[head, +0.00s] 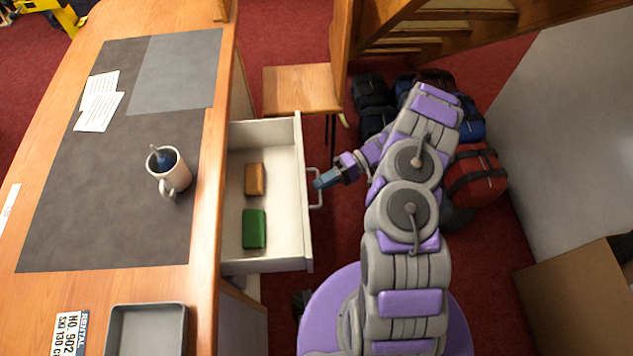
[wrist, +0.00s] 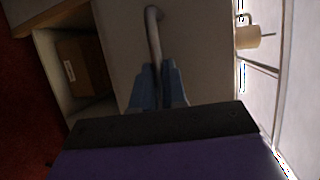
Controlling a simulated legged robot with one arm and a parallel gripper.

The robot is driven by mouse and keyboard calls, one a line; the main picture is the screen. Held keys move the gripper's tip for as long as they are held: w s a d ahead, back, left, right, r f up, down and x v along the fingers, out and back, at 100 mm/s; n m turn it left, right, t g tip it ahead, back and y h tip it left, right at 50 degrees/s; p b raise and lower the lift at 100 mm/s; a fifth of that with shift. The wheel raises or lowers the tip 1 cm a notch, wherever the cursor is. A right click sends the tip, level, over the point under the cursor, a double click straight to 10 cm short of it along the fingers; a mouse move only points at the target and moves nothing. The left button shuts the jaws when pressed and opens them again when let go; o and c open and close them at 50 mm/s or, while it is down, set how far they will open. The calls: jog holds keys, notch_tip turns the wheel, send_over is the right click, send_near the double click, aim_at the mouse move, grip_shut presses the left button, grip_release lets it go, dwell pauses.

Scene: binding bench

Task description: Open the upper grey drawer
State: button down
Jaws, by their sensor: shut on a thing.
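The upper grey drawer (head: 264,265) is pulled out from the right side of the wooden desk, and its inside shows. An orange block (head: 254,179) and a green block (head: 254,229) lie in it. A grey bar handle (head: 317,174) is on its front. My gripper (head: 322,181) is shut on the handle. In the wrist view the blue fingers (wrist: 158,88) close around the lower part of the handle (wrist: 153,35), against the drawer front (wrist: 122,55).
The desk top holds a dark mat (head: 120,150), a mug (head: 170,172) with something in it, papers (head: 99,105) and a grey tray (head: 147,310). A wooden chair (head: 300,88) stands just behind the drawer. Several bags (head: 474,178) lie beyond my arm; a cardboard box (head: 570,300) is at lower right.

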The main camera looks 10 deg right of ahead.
jog(key=shift+s+f, duration=0.1)
jog(key=shift+f, duration=0.1)
jog(key=c, duration=1.4)
grip_release()
jog(key=shift+o, duration=1.2)
jog(key=shift+r, duration=0.1)
